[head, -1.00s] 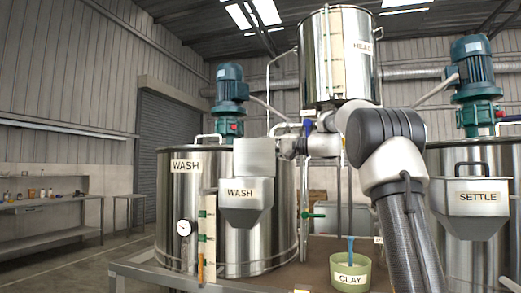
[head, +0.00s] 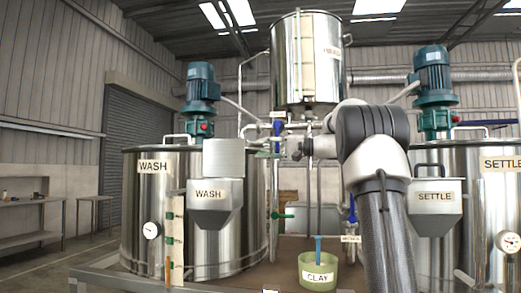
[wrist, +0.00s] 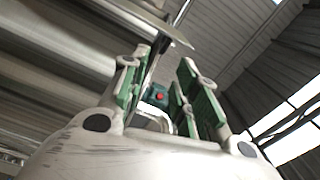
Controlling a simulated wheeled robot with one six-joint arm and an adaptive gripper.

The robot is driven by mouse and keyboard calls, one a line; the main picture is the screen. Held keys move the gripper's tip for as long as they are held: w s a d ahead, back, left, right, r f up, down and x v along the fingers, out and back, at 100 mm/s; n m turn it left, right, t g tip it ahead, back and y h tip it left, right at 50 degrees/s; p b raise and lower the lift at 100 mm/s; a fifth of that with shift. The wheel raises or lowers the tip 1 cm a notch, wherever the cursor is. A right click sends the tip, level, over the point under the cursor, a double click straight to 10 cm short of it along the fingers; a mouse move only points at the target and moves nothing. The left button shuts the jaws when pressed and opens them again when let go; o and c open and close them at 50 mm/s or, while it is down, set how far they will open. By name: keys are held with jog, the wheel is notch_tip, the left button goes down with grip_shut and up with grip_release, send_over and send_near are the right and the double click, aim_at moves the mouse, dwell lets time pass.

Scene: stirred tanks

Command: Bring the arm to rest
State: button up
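My gripper (wrist: 160,85) shows in the wrist view with its two green-padded fingers apart. A motor with a red button shows through the gap between them. A thin dark strip and a flat grey piece show above the left finger; I cannot tell what they are. In the head view my arm (head: 375,150) rises from the lower right, bends at a dark elbow and reaches left. My gripper there (head: 263,150) is small and partly lost among the pipes below the header tank (head: 300,60). I cannot tell whether it touches them.
The wash tank (head: 140,215) stands left with its wash hopper (head: 208,195). The settle tank (head: 480,220) and settle hopper (head: 435,197) stand right, near my arm. A green clay tub (head: 319,275) sits on the bench between. Open floor lies at the far left.

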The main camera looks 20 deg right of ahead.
jog(key=s+d+f+m+g+h, duration=0.1)
jog(key=s+d+f+m+h, duration=0.2)
jog(key=f, duration=0.7)
jog(key=s+d+f+m+g+h, duration=0.1)
jog(key=s+f+g+h, duration=0.2)
jog(key=f, duration=0.8)
jog(key=s+a+f+n+h, duration=0.2)
jog(key=s+f+n+h, duration=0.1)
jog(key=s, duration=0.7)
jog(key=s+a+f+n+g+h, duration=0.1)
jog(key=s+a+f+n+h, duration=0.1)
jog(key=s+f, duration=0.4)
jog(key=s+a+f+n+g+h, duration=0.1)
jog(key=s+a+f+n+h, duration=0.2)
jog(key=s, duration=1.2)
jog(key=shift+s+f+n+h, duration=0.3)
jog(key=shift+s+f, duration=0.05)
jog(key=shift+f, duration=0.3)
